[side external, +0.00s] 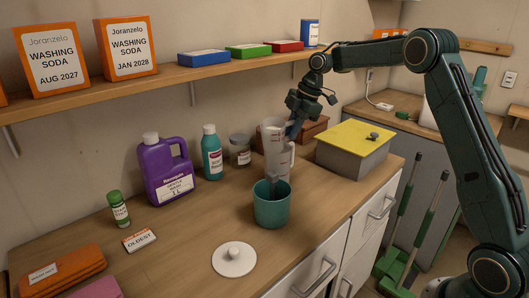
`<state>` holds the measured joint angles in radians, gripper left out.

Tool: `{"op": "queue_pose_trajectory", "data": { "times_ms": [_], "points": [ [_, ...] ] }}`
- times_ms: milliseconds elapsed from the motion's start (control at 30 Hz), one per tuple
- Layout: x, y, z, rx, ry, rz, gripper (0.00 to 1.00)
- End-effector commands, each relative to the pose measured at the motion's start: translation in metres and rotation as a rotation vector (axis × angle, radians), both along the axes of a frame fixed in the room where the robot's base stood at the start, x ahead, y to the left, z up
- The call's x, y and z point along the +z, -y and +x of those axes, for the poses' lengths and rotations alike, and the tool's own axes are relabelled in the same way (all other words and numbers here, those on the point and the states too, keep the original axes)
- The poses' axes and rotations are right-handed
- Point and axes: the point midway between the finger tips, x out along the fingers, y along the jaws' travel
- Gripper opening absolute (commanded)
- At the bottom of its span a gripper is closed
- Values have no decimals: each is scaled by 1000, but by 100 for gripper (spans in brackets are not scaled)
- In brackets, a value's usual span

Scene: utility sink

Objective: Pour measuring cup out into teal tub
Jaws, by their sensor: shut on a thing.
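The measuring cup (275,150) is a clear, see-through cup with markings, above and behind the teal tub. My gripper (294,128) is shut on the measuring cup at its right side. The cup looks roughly upright, with its lower part at or just behind the tub's rim; I cannot tell whether they touch. The teal tub (271,208) stands open on the wooden counter. Something dark shows at the tub's mouth, but I cannot make out what it is. The contents of the cup are not clear.
A white round lid (234,260) lies in front of the tub. A purple jug (167,175), a teal bottle (212,155) and a jar (240,150) stand to the left. A grey box with a yellow lid (356,138) stands at right. A shelf (180,75) runs above.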

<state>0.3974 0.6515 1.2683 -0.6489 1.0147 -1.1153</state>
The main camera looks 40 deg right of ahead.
Motion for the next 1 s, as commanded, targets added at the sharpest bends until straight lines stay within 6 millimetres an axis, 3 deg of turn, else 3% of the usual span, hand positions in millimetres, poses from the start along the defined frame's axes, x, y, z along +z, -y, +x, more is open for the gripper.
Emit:
{"op": "queue_pose_trajectory", "data": {
  "times_ms": [433, 1000],
  "points": [
    [-3, -15, -15, 1, 171, -184, 0],
    [-6, -19, -19, -2, 223, -241, 0]
  ]
}}
